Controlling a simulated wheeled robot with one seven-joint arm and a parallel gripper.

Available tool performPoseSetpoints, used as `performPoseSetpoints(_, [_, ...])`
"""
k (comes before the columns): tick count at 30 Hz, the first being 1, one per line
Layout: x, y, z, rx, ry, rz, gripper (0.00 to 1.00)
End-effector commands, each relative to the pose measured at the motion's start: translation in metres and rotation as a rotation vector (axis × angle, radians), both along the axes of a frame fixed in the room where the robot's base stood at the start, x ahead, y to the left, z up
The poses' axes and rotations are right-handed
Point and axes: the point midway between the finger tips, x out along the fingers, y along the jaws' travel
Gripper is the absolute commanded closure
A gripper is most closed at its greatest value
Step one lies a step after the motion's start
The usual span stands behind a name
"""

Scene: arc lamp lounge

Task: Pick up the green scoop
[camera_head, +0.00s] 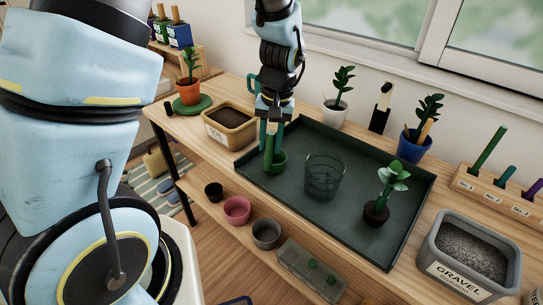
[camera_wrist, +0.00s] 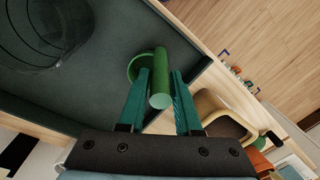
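The green scoop (camera_head: 275,161) stands on the dark tray (camera_head: 330,130) near its left end, its handle pointing up. In the wrist view the scoop's handle (camera_wrist: 159,82) points toward the camera, and its round cup shows beyond, partly behind the left finger. My gripper (camera_head: 271,137) is above the scoop, pointing down. In the wrist view my gripper's two teal fingers (camera_wrist: 160,76) are apart, one on each side of the handle. Narrow gaps seem to show between the fingers and the handle, so it looks open and not clamped on it.
A clear glass beaker (camera_head: 325,178) stands just right of the scoop. A seedling (camera_head: 376,211) stands farther right on the tray. A tan soil tub (camera_head: 230,125) is left of the tray. A gravel bin (camera_head: 467,255) stands at right. Pots are on the shelf below.

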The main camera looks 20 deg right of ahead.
Motion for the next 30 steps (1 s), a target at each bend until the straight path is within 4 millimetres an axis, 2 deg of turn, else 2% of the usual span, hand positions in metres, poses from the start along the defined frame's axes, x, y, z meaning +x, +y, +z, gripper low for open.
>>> performPoseSetpoints(1, [0.0, 0.0, 0.0, 0.0, 0.0, 0.0, 0.74])
performPoseSetpoints(8, [0.0, 0.0, 0.0, 0.0, 0.0, 0.0, 1.0])
performPoseSetpoints(23, [0.0, 0.0, 0.002, -0.001, 0.0, 0.0, 1.0])
performPoseSetpoints(26, [0.001, -0.001, 0.009, -0.002, -0.002, 0.0, 1.0])
performPoseSetpoints(30, [0.001, -0.001, 0.032, -0.005, -0.004, -0.001, 1.0])
